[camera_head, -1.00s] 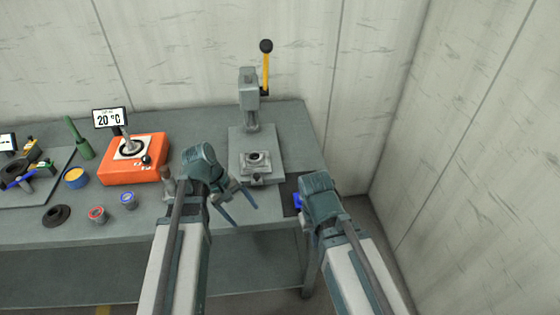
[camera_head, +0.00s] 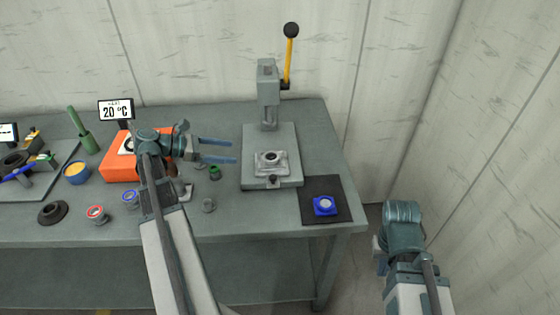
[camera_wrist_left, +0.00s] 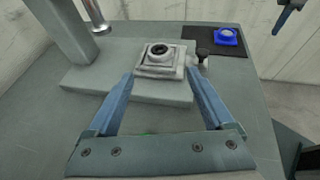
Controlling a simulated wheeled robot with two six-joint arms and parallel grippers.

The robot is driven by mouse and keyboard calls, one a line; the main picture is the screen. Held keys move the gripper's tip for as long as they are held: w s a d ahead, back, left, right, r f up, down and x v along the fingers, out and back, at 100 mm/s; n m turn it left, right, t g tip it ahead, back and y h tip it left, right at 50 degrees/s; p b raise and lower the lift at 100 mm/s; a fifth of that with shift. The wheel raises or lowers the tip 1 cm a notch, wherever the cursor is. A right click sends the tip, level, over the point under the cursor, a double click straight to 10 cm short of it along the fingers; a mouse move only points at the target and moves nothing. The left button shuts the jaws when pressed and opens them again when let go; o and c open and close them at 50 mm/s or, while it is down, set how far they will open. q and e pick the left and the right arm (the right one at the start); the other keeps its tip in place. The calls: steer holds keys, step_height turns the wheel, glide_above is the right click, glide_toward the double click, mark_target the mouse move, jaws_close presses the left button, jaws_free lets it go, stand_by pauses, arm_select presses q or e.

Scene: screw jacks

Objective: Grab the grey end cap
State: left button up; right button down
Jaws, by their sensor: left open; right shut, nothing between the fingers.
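My left gripper (camera_head: 236,151) is open and empty. Its fingers point right toward the press, and in the left wrist view its fingertips (camera_wrist_left: 162,73) spread before the press base. A grey square block with a dark round opening (camera_head: 270,160) sits on the press base and shows between the fingers in the left wrist view (camera_wrist_left: 160,58). My right gripper (camera_head: 381,258) is shut and empty, off the bench's right side.
The press (camera_head: 268,95) with its yellow lever stands at the back. A blue square part (camera_head: 325,206) lies on a dark mat (camera_head: 320,187). A green-rimmed piece (camera_head: 214,172) is near the left gripper. An orange heater (camera_head: 118,167) and ringed parts stand left.

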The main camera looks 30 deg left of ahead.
arm_select(q)
steer(key=b, duration=0.3)
glide_toward(270, 157)
steer(key=shift+x, duration=1.15)
steer(key=shift+w+d+f, duration=0.1)
steer(key=shift+w+d, duration=0.25)
steer(key=shift+w, duration=0.1)
steer(key=shift+w+d+f+b, duration=0.25)
steer(key=shift+d+f+b, duration=0.05)
steer(key=shift+b, duration=0.2)
steer(key=b+x, duration=0.1)
steer(key=x, duration=0.2)
steer(key=shift+w+d+f+b, duration=0.15)
steer(key=shift+d+f+b, duration=0.05)
steer(key=shift+f+b, duration=0.1)
steer(key=shift+w+d, duration=0.25)
steer(key=shift+w, duration=0.05)
jaws_close()
